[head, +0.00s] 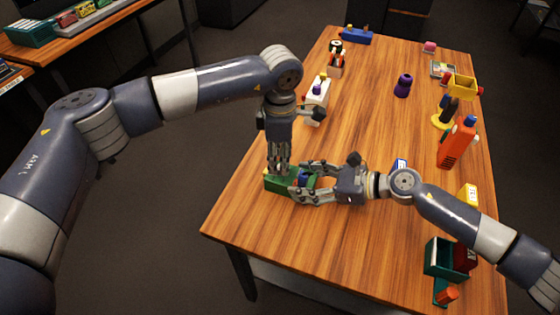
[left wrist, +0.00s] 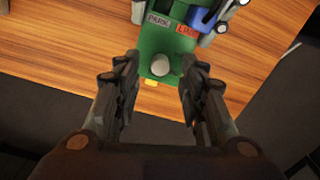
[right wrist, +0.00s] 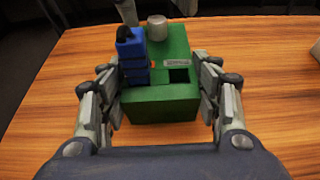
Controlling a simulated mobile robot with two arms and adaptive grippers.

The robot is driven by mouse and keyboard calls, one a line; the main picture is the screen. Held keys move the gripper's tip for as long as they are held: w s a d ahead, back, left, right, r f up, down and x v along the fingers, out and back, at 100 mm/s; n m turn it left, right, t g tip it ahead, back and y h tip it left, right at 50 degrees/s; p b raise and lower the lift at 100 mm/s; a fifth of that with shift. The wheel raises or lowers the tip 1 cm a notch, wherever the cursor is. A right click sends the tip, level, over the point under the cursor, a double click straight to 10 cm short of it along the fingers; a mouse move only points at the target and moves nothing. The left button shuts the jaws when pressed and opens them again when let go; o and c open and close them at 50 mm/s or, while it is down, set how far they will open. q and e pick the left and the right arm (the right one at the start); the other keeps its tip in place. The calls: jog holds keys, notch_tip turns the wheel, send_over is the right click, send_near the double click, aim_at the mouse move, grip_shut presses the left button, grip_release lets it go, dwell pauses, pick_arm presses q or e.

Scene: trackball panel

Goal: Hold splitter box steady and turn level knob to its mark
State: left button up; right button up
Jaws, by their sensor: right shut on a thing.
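The green splitter box (head: 272,184) sits near the table's left front edge. Its grey round knob (left wrist: 160,65) stands on top at one end, with a small yellow piece (left wrist: 151,82) beside it. A blue block (right wrist: 132,55) and PARK and red labels are also on the box. My right gripper (right wrist: 160,70) is shut on the box, one finger along each side; the left finger is by the blue block. My left gripper (left wrist: 159,60) points down over the knob end, its fingers apart on either side with visible gaps. In the head view the knob is hidden by the left gripper (head: 279,166).
A white device (head: 316,100) with a purple knob stands behind my left gripper. The wooden table (head: 255,225) is clear in front of the box.

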pick_arm(q)
notch_tip(320, 180, up, 10)
jog(key=shift+f, duration=0.2)
jog(key=shift+r, duration=0.1)
dwell(0.3)
notch_tip(320, 180, up, 11)
dwell(1.1)
jog(key=shift+c, duration=0.6)
